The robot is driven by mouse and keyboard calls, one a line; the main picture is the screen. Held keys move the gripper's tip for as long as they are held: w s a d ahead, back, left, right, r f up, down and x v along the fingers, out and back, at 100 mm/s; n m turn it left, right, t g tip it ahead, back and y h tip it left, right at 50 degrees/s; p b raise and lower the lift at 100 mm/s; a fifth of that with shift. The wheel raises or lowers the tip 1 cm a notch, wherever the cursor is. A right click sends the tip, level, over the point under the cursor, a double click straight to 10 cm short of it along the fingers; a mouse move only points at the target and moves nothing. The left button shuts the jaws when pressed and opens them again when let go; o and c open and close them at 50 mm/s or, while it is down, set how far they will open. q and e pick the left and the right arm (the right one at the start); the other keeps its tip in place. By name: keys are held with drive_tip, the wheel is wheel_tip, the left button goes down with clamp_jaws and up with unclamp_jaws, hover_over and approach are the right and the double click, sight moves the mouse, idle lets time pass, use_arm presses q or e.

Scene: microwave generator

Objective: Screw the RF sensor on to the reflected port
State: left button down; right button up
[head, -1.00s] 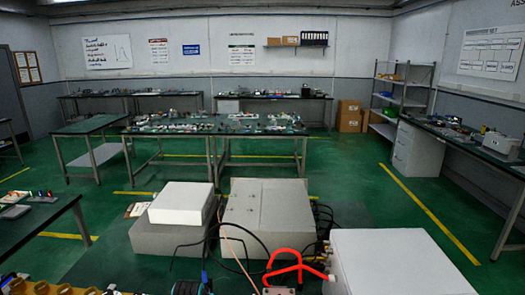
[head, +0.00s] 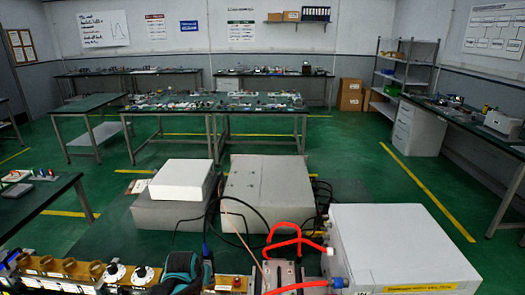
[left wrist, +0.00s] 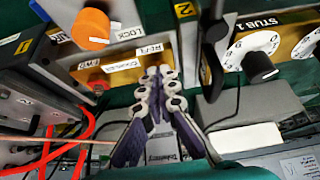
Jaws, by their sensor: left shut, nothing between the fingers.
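In the left wrist view, my left gripper (left wrist: 155,74) is shut, its fingertips together and empty. The tips are in front of an orange-brown block (left wrist: 118,73), which carries tilted labels that seem to read RFL (left wrist: 151,49) and FWD. The tips overlap the block near the RFL label, and I cannot tell whether they touch it. The reflected port is not clearly visible, possibly hidden by the fingers. I cannot pick out the RF sensor with certainty. In the head view, a dark teal shape at the bottom may be part of my left arm. My right gripper is not in view.
An orange knob (left wrist: 90,27) and a STUB 1 dial (left wrist: 258,67) flank the block. Red tubing (head: 290,229) and black cables (head: 220,208) lie near a white box (head: 400,240). The knobbed brass row (head: 70,268) runs along the bottom left.

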use_arm(q)
drive_tip(key=shift+s+a, duration=0.2)
drive_tip(key=shift+s, duration=0.1)
idle(0.4)
wheel_tip(320, 180, up, 6)
drive_tip(key=p, duration=0.4)
drive_tip(key=shift+p, duration=0.3)
drive_tip(key=f+b, duration=0.1)
drive_tip(key=f, duration=0.1)
drive_tip(key=d+f+b, duration=0.1)
drive_tip(key=f+b, duration=0.1)
drive_tip(key=d+f+b, duration=0.1)
drive_tip(key=f, duration=0.1)
drive_tip(key=shift+d, duration=0.25)
idle(0.4)
drive_tip(key=shift+w+a, duration=0.1)
drive_tip(key=shift+w, duration=0.2)
idle(0.4)
